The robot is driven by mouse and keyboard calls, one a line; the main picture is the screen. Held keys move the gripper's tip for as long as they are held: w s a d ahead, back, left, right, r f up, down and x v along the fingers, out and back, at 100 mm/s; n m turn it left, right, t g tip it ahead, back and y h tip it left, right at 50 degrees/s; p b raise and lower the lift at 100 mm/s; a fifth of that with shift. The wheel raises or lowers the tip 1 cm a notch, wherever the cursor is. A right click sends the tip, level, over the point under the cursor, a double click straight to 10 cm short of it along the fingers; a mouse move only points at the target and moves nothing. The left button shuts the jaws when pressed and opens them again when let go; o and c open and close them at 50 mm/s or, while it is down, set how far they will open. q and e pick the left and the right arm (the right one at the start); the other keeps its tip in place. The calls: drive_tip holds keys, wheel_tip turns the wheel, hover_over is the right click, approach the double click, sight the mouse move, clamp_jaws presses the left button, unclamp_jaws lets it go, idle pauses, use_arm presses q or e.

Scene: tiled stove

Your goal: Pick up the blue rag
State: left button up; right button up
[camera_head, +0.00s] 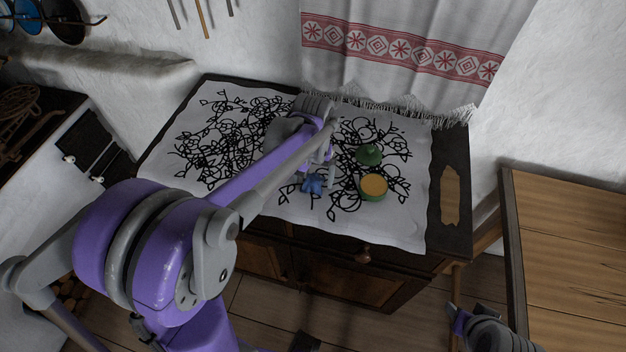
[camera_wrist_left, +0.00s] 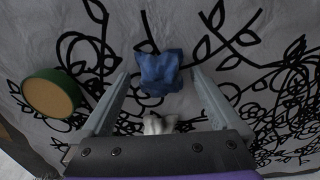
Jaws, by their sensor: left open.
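The blue rag (camera_head: 313,186) lies crumpled on the white cloth with black plant drawings (camera_head: 300,212), near the front edge of the cabinet top. My left gripper (camera_wrist_left: 159,78) is open above the cloth, pointing down. In the left wrist view the rag (camera_wrist_left: 160,68) lies between and slightly beyond the fingertips, with a gap to each finger. Contact cannot be seen. In the head view my left forearm and wrist partly cover the area beside the rag. My right gripper (camera_head: 470,311) is low at the bottom right, away from the rag.
A green pot with an orange-brown top (camera_head: 373,187) stands close right of the rag, and a green lid-like piece (camera_head: 369,155) lies behind it. A small whitish thing (camera_wrist_left: 159,123) shows between the finger bases. A wooden table (camera_head: 570,240) stands at right; a fringed towel (camera_head: 400,50) hangs behind.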

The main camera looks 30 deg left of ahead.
sight(313, 177)
use_arm(q)
drive_tip(key=c, duration=1.4)
drive_tip(key=shift+c, duration=0.2)
wheel_tip(313, 177, up, 10)
drive_tip(key=shift+r+p, duration=0.1)
drive_tip(key=shift+p, duration=0.2)
drive_tip(key=o, duration=0.6)
drive_tip(key=c, duration=0.4)
